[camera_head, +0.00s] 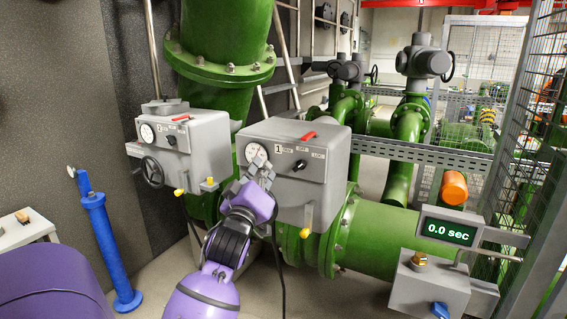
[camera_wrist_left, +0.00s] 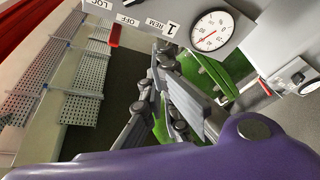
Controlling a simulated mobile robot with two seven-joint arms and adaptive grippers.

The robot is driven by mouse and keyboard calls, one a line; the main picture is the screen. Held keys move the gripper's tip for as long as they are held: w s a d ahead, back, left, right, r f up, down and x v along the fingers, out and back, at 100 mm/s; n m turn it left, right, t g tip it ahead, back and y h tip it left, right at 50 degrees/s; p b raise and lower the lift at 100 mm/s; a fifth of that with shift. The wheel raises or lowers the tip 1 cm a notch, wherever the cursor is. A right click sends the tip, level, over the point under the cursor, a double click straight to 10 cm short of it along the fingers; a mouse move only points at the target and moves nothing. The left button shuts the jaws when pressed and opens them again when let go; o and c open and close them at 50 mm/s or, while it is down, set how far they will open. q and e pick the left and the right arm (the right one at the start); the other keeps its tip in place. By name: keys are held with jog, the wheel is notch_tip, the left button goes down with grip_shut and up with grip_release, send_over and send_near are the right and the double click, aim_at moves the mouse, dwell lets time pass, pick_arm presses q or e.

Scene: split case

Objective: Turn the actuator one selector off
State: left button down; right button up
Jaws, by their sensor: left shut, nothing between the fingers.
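The actuator one box (camera_head: 290,190) is a grey housing marked "1" in the head view. Its black selector knob (camera_head: 299,165) is on the front face, right of a round white gauge (camera_head: 255,152). Which way the knob points is too small to tell. In the left wrist view the box's label strip (camera_wrist_left: 128,19) reads LOC, OFF and REM, beside the gauge (camera_wrist_left: 211,31). My left gripper (camera_head: 262,167) is shut and empty, in front of the box's left side, left of the knob. Its fingers (camera_wrist_left: 163,52) also show in the left wrist view. My right gripper is out of view.
A second grey actuator (camera_head: 190,145) with a handwheel stands to the left. A blue post (camera_head: 103,245) stands at lower left. A control box (camera_head: 430,287) and a "0.0 sec" display (camera_head: 450,230) are at lower right. Large green pipes (camera_head: 380,245) run behind.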

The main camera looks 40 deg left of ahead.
aim_at(299, 166)
pick_arm(q)
jog(key=w+a+r+n+p, duration=0.1)
jog(key=w+a+r+n, duration=0.1)
jog(key=w+a, duration=0.5)
jog(key=d+f, duration=0.1)
jog(key=w+d+f, duration=0.1)
jog(key=d, duration=0.1)
jog(key=w+d+f, duration=0.1)
jog(key=d, duration=0.1)
jog(key=shift+w+d, duration=0.1)
jog(key=shift+w, duration=0.1)
jog(key=shift+w, duration=0.1)
